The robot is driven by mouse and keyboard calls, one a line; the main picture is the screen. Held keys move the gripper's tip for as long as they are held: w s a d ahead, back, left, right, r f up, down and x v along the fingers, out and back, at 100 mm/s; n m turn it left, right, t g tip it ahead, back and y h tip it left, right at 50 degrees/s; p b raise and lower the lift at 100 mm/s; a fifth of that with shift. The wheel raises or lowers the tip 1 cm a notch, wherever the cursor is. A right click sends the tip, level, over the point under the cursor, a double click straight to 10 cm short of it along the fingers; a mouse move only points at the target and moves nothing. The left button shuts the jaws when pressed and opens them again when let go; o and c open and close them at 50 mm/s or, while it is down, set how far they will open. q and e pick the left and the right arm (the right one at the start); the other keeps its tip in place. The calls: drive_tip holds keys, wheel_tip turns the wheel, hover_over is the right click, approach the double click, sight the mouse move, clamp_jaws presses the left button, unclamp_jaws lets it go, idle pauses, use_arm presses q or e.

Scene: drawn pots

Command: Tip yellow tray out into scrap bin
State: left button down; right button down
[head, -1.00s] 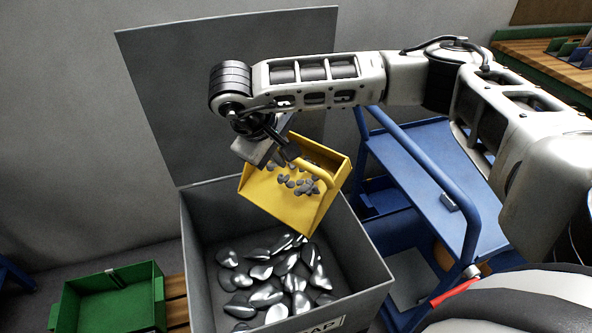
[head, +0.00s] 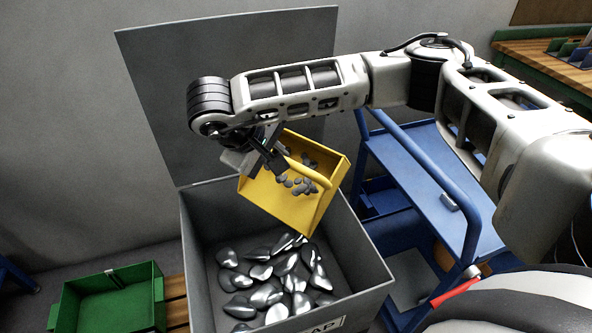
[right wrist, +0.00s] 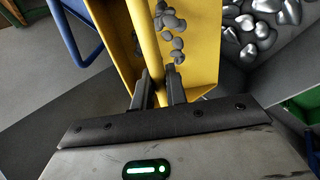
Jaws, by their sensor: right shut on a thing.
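The yellow tray (head: 304,213) hangs tilted above the open grey scrap bin (head: 203,268) in the head view. Several small grey pieces (head: 300,185) lie inside the tray. My right gripper (head: 274,165) is shut on the tray's yellow handle bar. In the right wrist view the two fingers (right wrist: 159,88) close around the bar, and grey pieces (right wrist: 172,35) show beside it in the tray (right wrist: 203,50). The bin holds several shiny silver pieces (head: 268,294) at its bottom. My left gripper is not in view.
The bin's grey lid (head: 230,90) stands open behind it. A blue cart (head: 430,180) with a tube handle stands to the right. A green crate (head: 110,305) sits at the lower left. A wooden bench (head: 560,65) is at the upper right.

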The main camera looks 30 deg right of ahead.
drive_tip(key=shift+s+a+r+h, duration=0.1)
drive_tip(key=shift+s+a+h, duration=0.05)
drive_tip(key=shift+a+h, duration=0.3)
drive_tip(key=shift+s+a+r+h, duration=0.1)
drive_tip(key=shift+s+a+h, duration=0.05)
drive_tip(key=shift+a+h, duration=0.3)
drive_tip(key=shift+f, duration=0.1)
idle(0.4)
drive_tip(key=shift+s+a+t+h+p, duration=0.3)
drive_tip(key=shift+a+t+h+p, duration=0.2)
drive_tip(key=shift+a+p, duration=0.55)
drive_tip(key=shift+d, duration=0.1)
